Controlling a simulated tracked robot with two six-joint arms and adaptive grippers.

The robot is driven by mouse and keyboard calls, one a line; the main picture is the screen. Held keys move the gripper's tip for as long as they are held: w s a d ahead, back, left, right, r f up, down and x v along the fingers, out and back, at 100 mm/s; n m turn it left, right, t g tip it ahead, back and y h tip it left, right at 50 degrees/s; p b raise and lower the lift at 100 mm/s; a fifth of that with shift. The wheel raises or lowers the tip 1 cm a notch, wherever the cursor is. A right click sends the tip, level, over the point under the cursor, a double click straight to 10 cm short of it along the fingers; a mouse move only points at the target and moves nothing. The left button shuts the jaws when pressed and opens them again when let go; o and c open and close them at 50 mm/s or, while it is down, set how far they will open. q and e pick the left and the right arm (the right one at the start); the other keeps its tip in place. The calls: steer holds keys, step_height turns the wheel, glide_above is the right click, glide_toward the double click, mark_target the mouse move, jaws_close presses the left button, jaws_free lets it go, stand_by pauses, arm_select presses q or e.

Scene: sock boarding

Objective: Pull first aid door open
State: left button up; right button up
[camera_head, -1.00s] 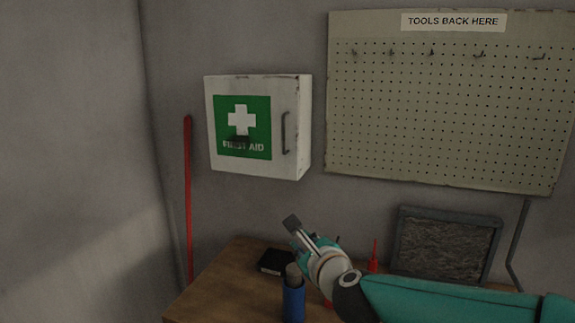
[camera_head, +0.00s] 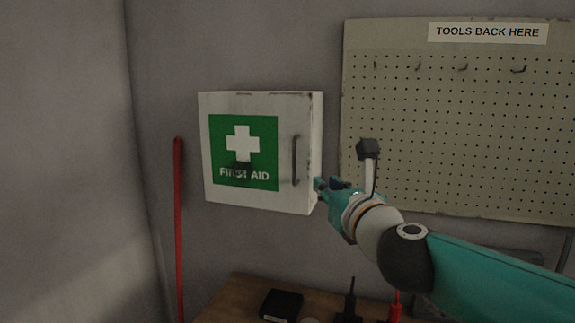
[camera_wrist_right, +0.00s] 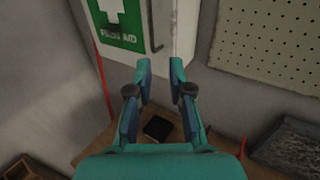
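The white first aid cabinet (camera_head: 262,204) hangs on the wall with its door shut; its front has a green panel with a white cross. A dark vertical handle (camera_head: 295,160) is on the right side of the door. My right gripper (camera_head: 318,184) is just right of the cabinet's lower right edge, apart from the handle as far as I can see. In the right wrist view the gripper (camera_wrist_right: 160,66) has its fingers spread with nothing between them, and the handle (camera_wrist_right: 152,28) is ahead of them. My left gripper is not in view.
A pegboard (camera_head: 450,120) with hooks is on the wall to the right. A wooden bench (camera_head: 240,300) below holds a black box (camera_head: 281,305) and red and black tools. A red pole (camera_head: 178,230) leans at the left.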

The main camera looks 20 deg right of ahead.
glide_toward(294, 163)
steer(key=w+p, duration=0.2)
steer(key=w, duration=0.2)
steer(key=w+p, duration=0.2)
steer(key=w, duration=0.3)
steer(key=shift+w+d+p, duration=0.1)
steer(key=shift+d+p, duration=0.1)
steer(key=shift+p, duration=0.1)
steer(key=shift+w+p, duration=0.3)
steer(key=shift+w, duration=0.55)
jaws_close()
